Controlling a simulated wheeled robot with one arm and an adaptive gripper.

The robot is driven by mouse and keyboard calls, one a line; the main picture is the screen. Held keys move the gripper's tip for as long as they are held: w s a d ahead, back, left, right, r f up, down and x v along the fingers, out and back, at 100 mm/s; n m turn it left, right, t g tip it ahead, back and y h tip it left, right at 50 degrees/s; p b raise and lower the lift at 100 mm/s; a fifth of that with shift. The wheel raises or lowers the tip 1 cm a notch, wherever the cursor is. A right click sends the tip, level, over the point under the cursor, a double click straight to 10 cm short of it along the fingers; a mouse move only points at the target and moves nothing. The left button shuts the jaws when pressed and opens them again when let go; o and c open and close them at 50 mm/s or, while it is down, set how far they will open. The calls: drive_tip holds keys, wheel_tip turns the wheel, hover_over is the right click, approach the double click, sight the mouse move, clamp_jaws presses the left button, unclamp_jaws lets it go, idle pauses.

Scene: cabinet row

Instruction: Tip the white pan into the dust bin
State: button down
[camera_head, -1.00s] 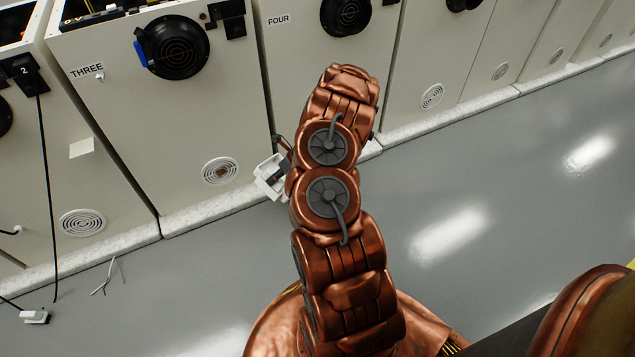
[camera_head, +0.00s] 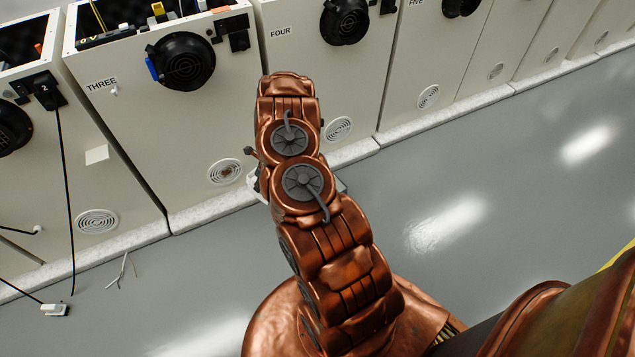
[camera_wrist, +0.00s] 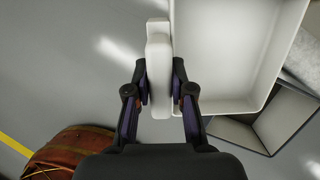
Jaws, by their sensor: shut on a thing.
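The white pan (camera_wrist: 225,50) is a shallow rectangular tray with raised walls, at the upper middle and right of the wrist view. The part of its inside that shows looks bare. My gripper (camera_wrist: 160,88) is shut on the pan's white handle (camera_wrist: 158,60), with a finger on each side. An open grey box, seemingly the dust bin (camera_wrist: 283,118), shows below and to the right of the pan, partly hidden by it. In the head view my arm hides my gripper and most of the pan; a white bit of the pan (camera_head: 254,184) shows at the arm's left.
A row of pale cabinets with black round fans and vents stands along the back, on a light kerb (camera_head: 205,213). Cables hang at the left, and a white plug (camera_head: 54,310) and loose strands (camera_head: 122,271) lie on the floor. The grey floor at right is clear.

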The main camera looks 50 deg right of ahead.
drive_tip(key=shift+a+p, duration=0.15)
drive_tip(key=shift+p, duration=0.55)
drive_tip(key=shift+w+a+f+g+h+p, duration=0.3)
drive_tip(key=shift+w+p, duration=0.05)
drive_tip(key=shift+p, duration=0.7)
drive_tip(key=p, duration=0.2)
drive_tip(key=a+f+p, duration=0.1)
drive_tip(key=p, duration=0.1)
drive_tip(key=shift+w+f+h, duration=0.15)
drive_tip(key=shift+w+h, duration=0.15)
drive_tip(key=shift+w, duration=0.05)
drive_tip(key=shift+w+a+f+g+h+p, duration=0.3)
drive_tip(key=shift+w+a+f+g+p, duration=0.3)
drive_tip(key=shift+p, duration=1.55)
drive_tip(key=shift+s+a+f+p, duration=0.1)
drive_tip(key=shift+f+p, duration=0.2)
drive_tip(key=shift+p, duration=0.25)
